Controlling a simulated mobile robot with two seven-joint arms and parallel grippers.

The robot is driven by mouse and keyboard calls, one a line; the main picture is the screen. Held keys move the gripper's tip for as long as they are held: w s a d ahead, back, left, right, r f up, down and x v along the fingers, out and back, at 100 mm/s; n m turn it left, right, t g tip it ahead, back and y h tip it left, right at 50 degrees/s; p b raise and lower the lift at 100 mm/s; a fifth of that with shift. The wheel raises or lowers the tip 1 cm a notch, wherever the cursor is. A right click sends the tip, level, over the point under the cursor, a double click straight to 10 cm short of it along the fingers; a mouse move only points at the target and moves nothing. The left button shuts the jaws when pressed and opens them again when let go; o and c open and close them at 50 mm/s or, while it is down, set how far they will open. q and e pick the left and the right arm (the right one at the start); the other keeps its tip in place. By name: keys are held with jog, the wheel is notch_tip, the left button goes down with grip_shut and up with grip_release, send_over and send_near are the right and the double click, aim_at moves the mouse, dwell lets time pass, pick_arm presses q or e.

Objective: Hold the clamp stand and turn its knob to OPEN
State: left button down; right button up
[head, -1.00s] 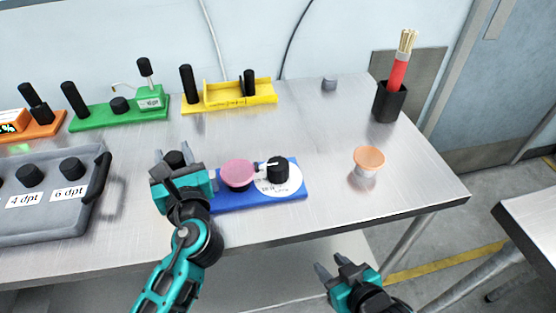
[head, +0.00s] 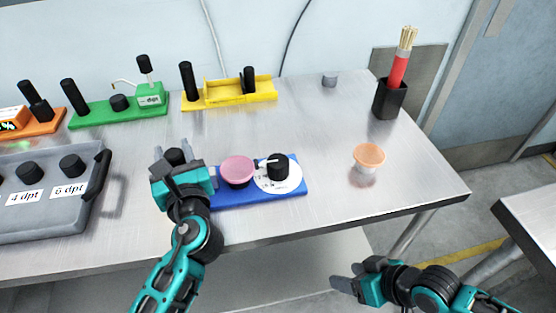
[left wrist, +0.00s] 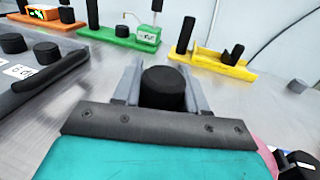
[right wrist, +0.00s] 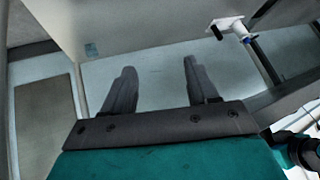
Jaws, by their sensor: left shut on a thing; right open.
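The clamp stand has a blue base (head: 240,198) near the table's front edge. On it are a pink disc (head: 238,169), a black knob (head: 278,166) on a white dial (head: 289,184), and a black post (head: 175,157) at the left end. The dial lettering is too small to read. My left gripper (head: 170,164) is shut on the black post, whose round top shows between the fingers in the left wrist view (left wrist: 164,88). My right gripper (head: 345,277) is open and empty, in front of the table and below its edge. In the right wrist view its fingers (right wrist: 157,88) are apart with nothing between them.
A grey case (head: 45,222) stands left of the stand. Green (head: 118,114) and yellow (head: 228,100) modules stand behind. An orange-topped white object (head: 368,157) stands to the right, and a black cup of sticks (head: 390,100) at the back right. The table between them is clear.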

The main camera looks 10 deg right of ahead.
jog(key=s+d+r+g, duration=0.2)
jog(key=s+d+g, duration=0.4)
jog(key=d, duration=0.1)
notch_tip(320, 180, up, 26)
jog(key=h, duration=0.5)
send_over(278, 160)
jog(key=shift+m, duration=0.3)
notch_tip(278, 160, down, 12)
jog(key=shift+r, duration=0.1)
